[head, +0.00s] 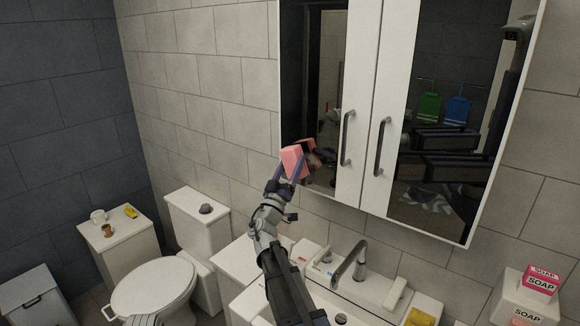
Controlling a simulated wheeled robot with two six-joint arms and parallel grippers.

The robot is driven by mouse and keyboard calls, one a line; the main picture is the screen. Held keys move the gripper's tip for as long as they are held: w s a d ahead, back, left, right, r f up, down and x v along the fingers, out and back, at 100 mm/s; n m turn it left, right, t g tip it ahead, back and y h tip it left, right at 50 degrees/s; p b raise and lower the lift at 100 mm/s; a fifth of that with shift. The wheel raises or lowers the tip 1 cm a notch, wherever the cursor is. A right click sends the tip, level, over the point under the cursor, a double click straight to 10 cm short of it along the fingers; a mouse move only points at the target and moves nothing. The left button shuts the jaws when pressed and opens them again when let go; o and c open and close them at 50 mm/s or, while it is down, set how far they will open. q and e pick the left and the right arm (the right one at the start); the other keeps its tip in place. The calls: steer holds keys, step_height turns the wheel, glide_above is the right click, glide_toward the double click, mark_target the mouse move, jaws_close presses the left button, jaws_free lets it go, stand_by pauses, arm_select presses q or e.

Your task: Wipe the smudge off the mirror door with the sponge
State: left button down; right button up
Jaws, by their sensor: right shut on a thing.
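My right gripper (286,172) is shut on a pink sponge (293,159). It holds the sponge up at the lower left part of the left mirror door (327,75) of the wall cabinet. The sponge is at or very near the glass; I cannot tell if it touches. A pinkish-brown patch shows just right of the sponge, and I cannot tell whether it is the smudge or a reflection. The right mirror door (440,150) reflects the dark room. My left gripper is not in view.
Below the cabinet is a sink with a tap (350,262). Soap boxes (541,281) stand at the right. A toilet (155,287) and a small white cabinet (120,243) with a mug are at the left. Two door handles (347,138) stick out in front of the doors.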

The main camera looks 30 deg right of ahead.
steer(key=shift+w+d, duration=0.3)
steer(key=shift+d, duration=0.5)
steer(key=shift+s, duration=0.1)
steer(key=shift+s+d, duration=0.3)
steer(key=shift+s, duration=0.6)
steer(key=shift+s+d, duration=0.3)
steer(key=shift+s, duration=0.55)
steer(key=shift+s, duration=0.1)
steer(key=shift+s+d, duration=0.45)
steer(key=shift+s, duration=0.45)
steer(key=shift+s+d, duration=0.45)
steer(key=shift+s, duration=0.4)
steer(key=shift+w, duration=0.15)
steer(key=shift+w+a, duration=0.4)
steer(key=shift+w, duration=0.5)
steer(key=shift+w+a, duration=0.4)
steer(key=shift+w, duration=0.45)
